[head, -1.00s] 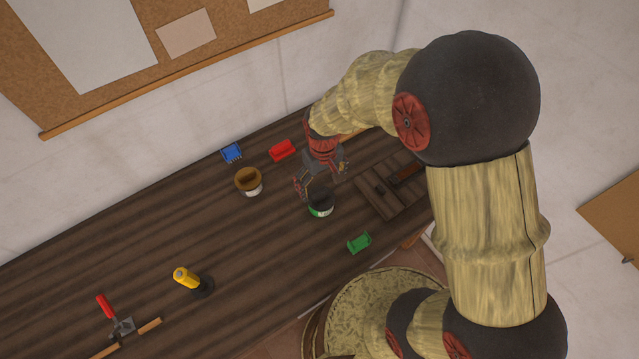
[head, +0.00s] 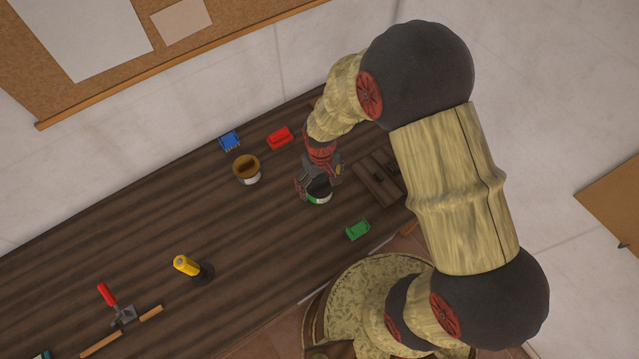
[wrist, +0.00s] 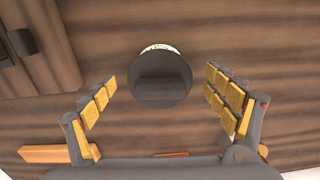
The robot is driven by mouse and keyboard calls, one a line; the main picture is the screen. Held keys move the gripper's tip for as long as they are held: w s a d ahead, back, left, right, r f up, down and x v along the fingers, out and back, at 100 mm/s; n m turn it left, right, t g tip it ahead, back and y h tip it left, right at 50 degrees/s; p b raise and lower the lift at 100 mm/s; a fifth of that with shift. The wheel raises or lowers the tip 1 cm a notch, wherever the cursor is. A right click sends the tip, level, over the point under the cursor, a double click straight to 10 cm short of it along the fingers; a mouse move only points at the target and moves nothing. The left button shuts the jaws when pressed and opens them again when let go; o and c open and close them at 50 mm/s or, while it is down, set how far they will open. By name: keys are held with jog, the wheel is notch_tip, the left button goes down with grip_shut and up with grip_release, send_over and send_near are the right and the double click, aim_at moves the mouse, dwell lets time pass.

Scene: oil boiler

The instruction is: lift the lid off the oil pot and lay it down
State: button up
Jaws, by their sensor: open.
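A small pot (head: 319,197) with a dark top and a white and green side stands on the dark wooden bench. In the wrist view its dark round top (wrist: 161,75) fills the middle, with a pale strip of its side showing behind. I cannot make out where the lid meets the pot. My gripper (head: 319,179) is open above the pot. In the wrist view my gripper (wrist: 160,82) has its yellow-padded fingers apart, one on each side of the dark top, with gaps and no visible contact.
A brown-topped pot (head: 246,172), a blue tray (head: 229,141) and a red tray (head: 279,138) stand farther left. A wooden box-like piece (head: 370,186) lies close right of the pot. A green tray (head: 357,230) is near the front edge. Bare bench (head: 130,240) lies left.

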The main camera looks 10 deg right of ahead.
jog(key=shift+c, duration=1.2)
jog(key=c, duration=0.5)
jog(key=shift+s, duration=0.1)
jog(key=shift+c, duration=1.3)
jog(key=shift+s+f, duration=0.1)
jog(key=shift+c, duration=0.8)
